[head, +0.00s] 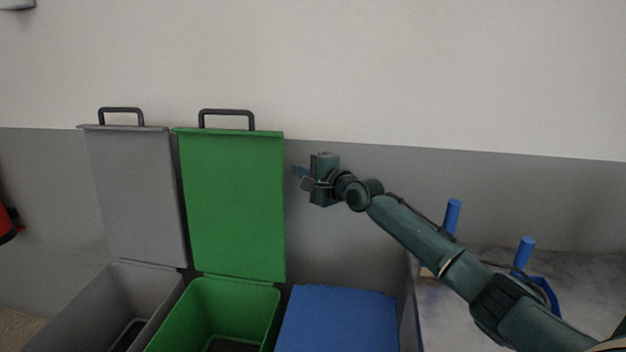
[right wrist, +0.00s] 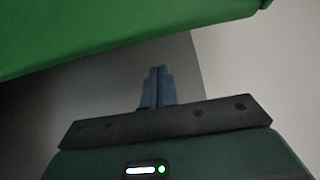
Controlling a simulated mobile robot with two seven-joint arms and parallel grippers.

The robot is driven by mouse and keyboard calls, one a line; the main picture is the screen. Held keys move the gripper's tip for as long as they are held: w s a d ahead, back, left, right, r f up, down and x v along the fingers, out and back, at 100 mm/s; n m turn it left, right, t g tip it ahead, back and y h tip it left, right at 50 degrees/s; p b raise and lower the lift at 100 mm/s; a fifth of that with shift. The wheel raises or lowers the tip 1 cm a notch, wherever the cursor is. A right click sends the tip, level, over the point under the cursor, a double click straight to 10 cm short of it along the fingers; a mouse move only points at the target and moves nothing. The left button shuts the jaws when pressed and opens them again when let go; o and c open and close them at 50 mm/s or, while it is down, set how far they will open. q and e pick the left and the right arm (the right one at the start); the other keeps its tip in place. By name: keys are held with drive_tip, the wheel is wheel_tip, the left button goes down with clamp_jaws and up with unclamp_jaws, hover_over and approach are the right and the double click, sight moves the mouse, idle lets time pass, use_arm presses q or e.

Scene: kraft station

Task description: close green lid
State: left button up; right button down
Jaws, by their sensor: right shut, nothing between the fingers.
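The green lid (head: 232,205) stands open and upright against the wall, hinged at the back of the green bin (head: 215,318). A dark handle (head: 227,118) sits on its top edge. My right gripper (head: 298,171) is just right of the lid's right edge, in its upper half. Its blue fingers are shut and empty, pointing left toward the lid. In the right wrist view the shut fingers (right wrist: 157,86) show below the green lid (right wrist: 110,35), which crosses the top of the picture. A gap shows between them. My left gripper is not in view.
A grey bin (head: 105,310) with its grey lid (head: 135,195) open stands on the left. A blue bin lid (head: 340,318) is closed on the right. A grey table (head: 590,280) with blue upright objects (head: 452,215) is at the far right. A red object (head: 6,222) shows at the left edge.

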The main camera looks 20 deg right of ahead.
use_arm(q)
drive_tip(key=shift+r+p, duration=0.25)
drive_tip(key=shift+p, duration=0.7)
use_arm(e)
drive_tip(key=s+a, duration=0.1)
drive_tip(key=a, duration=0.1)
drive_tip(key=shift+s+a+r, duration=0.15)
drive_tip(key=shift+s+a, duration=0.2)
drive_tip(key=shift+a, duration=0.05)
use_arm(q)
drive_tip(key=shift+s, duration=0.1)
use_arm(e)
drive_tip(key=shift+s, duration=0.1)
